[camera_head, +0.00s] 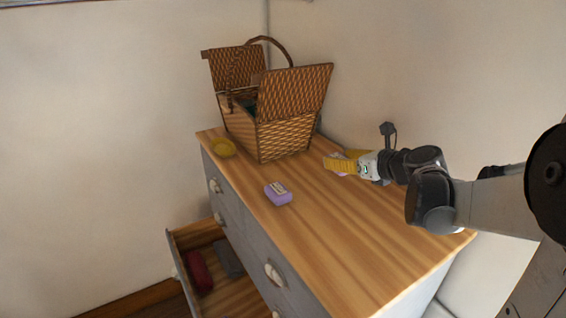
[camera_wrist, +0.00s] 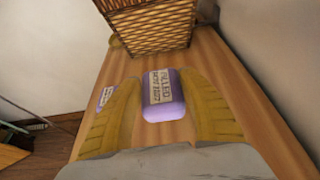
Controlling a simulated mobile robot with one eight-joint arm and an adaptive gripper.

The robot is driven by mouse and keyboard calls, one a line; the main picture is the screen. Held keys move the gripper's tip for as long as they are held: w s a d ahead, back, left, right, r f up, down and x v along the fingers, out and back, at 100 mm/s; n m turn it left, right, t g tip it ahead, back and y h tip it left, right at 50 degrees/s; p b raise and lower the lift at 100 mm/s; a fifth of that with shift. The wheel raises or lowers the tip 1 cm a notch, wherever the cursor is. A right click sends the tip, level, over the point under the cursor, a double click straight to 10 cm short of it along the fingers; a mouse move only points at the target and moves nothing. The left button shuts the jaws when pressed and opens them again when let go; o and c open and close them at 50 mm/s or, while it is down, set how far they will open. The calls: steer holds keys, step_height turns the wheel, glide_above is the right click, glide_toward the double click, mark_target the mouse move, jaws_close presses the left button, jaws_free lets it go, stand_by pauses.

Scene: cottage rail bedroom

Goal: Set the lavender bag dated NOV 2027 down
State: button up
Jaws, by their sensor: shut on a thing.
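My gripper (camera_head: 334,165), with yellow fingers, is over the right part of the dresser top. It is shut on a lavender bag (camera_wrist: 163,108), which sits between the two fingers in the wrist view. Its pale label looks like "FILLED NOV 2027", though the small print is blurred. A second lavender bag (camera_head: 278,195) with a pale label lies on the dresser top, left of my gripper. It also shows in the wrist view (camera_wrist: 106,97); its date is unreadable.
An open wicker basket (camera_head: 285,136) stands at the back of the dresser (camera_head: 350,235). A lower drawer (camera_head: 240,296) is pulled out, holding a red item (camera_head: 199,271) and a dark grey item (camera_head: 228,258). The front top is clear.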

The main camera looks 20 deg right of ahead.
steer(key=b, duration=0.1)
glide_above(309, 186)
steer(key=f, duration=0.5)
steer(key=shift+s+f, duration=0.15)
steer(key=shift+s, duration=0.1)
steer(key=shift+w+f, duration=0.15)
steer(key=shift+f, duration=0.05)
steer(key=shift+f+b, duration=0.4)
steer(key=shift+f, duration=1.45)
steer(key=shift+f, duration=0.2)
steer(key=o, duration=0.9)
steer(key=shift+r, duration=0.1)
steer(key=shift+r, duration=0.1)
